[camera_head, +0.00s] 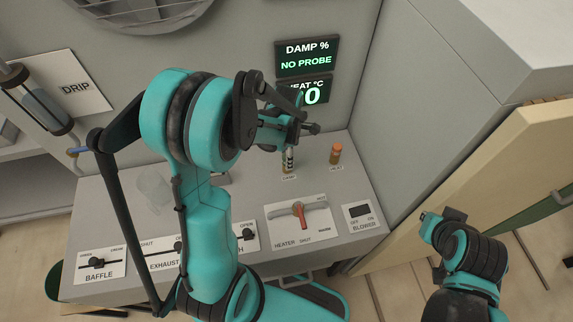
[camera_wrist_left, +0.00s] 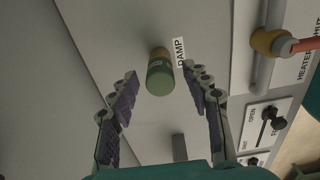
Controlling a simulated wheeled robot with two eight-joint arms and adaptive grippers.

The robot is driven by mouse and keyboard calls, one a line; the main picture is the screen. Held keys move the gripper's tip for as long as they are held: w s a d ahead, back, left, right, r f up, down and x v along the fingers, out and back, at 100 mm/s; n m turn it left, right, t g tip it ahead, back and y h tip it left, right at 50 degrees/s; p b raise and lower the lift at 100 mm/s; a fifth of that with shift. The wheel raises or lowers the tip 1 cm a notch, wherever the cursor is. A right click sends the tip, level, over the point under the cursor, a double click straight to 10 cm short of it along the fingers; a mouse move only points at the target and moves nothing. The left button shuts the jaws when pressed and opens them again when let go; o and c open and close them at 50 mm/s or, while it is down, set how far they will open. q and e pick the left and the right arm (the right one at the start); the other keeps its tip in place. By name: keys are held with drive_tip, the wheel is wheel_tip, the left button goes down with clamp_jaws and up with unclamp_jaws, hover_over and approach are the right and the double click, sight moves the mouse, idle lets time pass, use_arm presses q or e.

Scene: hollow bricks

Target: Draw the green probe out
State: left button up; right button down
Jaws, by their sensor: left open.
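The green probe (camera_wrist_left: 159,80) shows in the left wrist view as a short cylinder with a green end and a tan band. It stands beside the DAMP label (camera_wrist_left: 180,53). My left gripper (camera_wrist_left: 162,73) is open, with one finger on each side of the probe and gaps visible. In the head view my left gripper (camera_head: 299,128) is over the DAMP spot and largely hides the probe. My right gripper (camera_head: 440,218) is at the lower right, away from the panel; its jaw state is unclear.
An orange-topped probe (camera_head: 336,153) stands at the HEAT label, right of my left gripper. The heater lever (camera_head: 300,214) and blower switch (camera_head: 360,211) are nearer the front. The display (camera_head: 307,57) reads NO PROBE under DAMP. A clear cup (camera_head: 153,188) stands left of my arm.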

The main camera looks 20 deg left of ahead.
use_arm(q)
drive_tip(key=shift+f, duration=0.5)
drive_tip(key=shift+r, duration=0.1)
clamp_jaws()
